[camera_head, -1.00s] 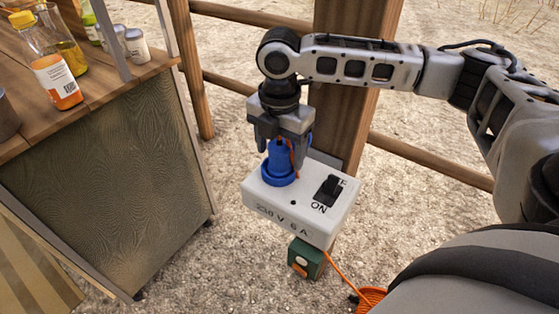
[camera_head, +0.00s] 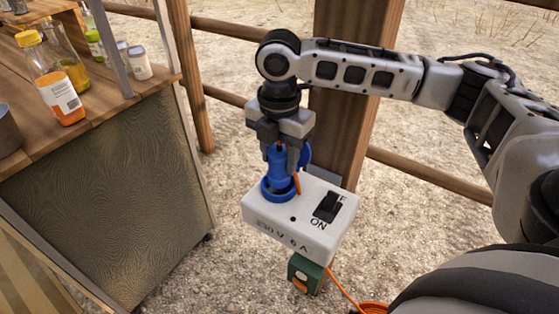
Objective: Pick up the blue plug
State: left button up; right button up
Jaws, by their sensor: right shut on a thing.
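The blue plug (camera_head: 279,171) is upright at the blue round socket (camera_head: 280,188) on top of a white power box (camera_head: 293,234). My right gripper (camera_head: 281,150) points down from above and is shut on the upper part of the plug. A blue lid (camera_head: 304,157) stands up behind the plug. An orange cable (camera_head: 297,182) shows beside the plug. Whether the plug is fully seated in the socket or slightly raised is hard to tell. My left gripper is not in view.
The box has a black switch (camera_head: 327,206) marked ON and stands by a wooden post (camera_head: 343,130). A green box (camera_head: 305,276) and orange cable coil (camera_head: 372,308) are below. A wooden counter (camera_head: 110,102) with bottles (camera_head: 62,92) is at the left.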

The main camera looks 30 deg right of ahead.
pick_arm(q)
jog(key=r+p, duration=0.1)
jog(key=p, duration=0.1)
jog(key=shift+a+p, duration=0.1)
jog(key=shift+p, duration=0.3)
pick_arm(e)
jog(key=s+a+r, duration=0.1)
jog(key=s+r, duration=0.9)
jog(key=s, duration=0.4)
jog(key=shift+r, duration=0.1)
